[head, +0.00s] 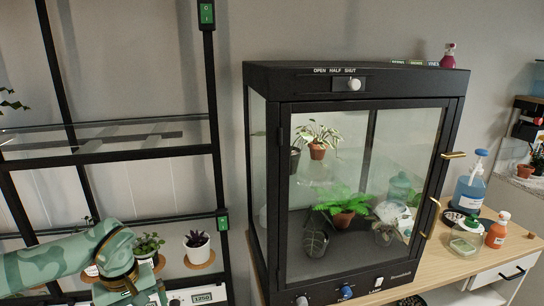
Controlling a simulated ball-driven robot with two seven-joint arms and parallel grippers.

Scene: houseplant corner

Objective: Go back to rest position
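My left arm (60,262), in green camouflage colours, comes in from the left at the bottom in the head view. It bends at a dark joint and runs down out of the bottom edge. Its gripper is below the picture, so its fingers are hidden. My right arm and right gripper do not show. No plant or other object is seen held. The arm's lower part is in front of the shelf rack (215,150), close to a potted green plant (148,245).
A black glass plant cabinet (262,180) with several potted plants inside stands on a wooden table (485,262). Its glass door looks shut. A purple plant (197,246) sits on the rack.

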